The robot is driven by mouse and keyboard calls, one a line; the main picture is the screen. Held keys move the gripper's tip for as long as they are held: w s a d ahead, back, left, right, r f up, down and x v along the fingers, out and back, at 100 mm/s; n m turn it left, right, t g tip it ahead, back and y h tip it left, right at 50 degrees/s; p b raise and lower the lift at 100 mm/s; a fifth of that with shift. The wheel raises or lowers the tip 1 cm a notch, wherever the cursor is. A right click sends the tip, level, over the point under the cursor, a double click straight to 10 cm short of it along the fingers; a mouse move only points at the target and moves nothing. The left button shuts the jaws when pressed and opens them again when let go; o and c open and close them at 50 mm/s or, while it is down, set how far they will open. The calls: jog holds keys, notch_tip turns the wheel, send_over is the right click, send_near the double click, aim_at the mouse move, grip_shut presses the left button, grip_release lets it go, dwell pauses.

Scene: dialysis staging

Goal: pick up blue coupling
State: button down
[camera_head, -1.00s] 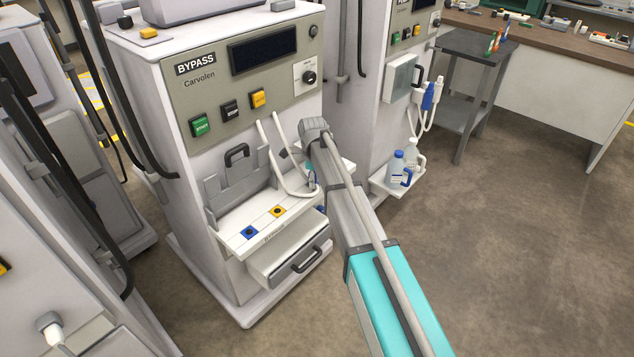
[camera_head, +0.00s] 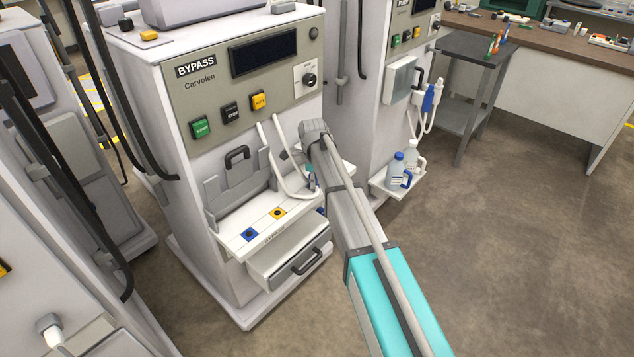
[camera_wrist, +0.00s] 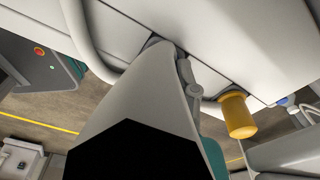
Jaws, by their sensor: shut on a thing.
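My gripper (camera_head: 309,174) is at the front of the BYPASS machine, where two white hoses hang down, above the right end of its white shelf. In the wrist view a grey finger of my gripper (camera_wrist: 172,52) fills the middle, close to the white machine. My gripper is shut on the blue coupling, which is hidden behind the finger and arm. A white hose (camera_wrist: 80,38) runs in behind the finger. A yellow coupling (camera_wrist: 238,115) hangs just right of the finger, apart from it.
The shelf (camera_head: 232,246) has a blue-marked port (camera_head: 249,234) and a yellow-marked port (camera_head: 278,213). A drawer (camera_head: 272,262) sticks out below it. A neighbouring machine with bottles (camera_head: 395,167) on its ledge stands to the right.

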jog(key=shift+r, duration=0.1)
notch_tip(320, 180, up, 2)
jog(key=shift+s+r+p, duration=0.1)
jog(key=shift+p, duration=1.05)
jog(key=s+d+r+p, duration=0.2)
jog(key=s+r+p, duration=0.8)
jog(key=s, duration=0.3)
jog(key=shift+s+r+p, duration=0.3)
jog(key=shift+s+p, duration=0.05)
jog(key=shift+s, duration=0.05)
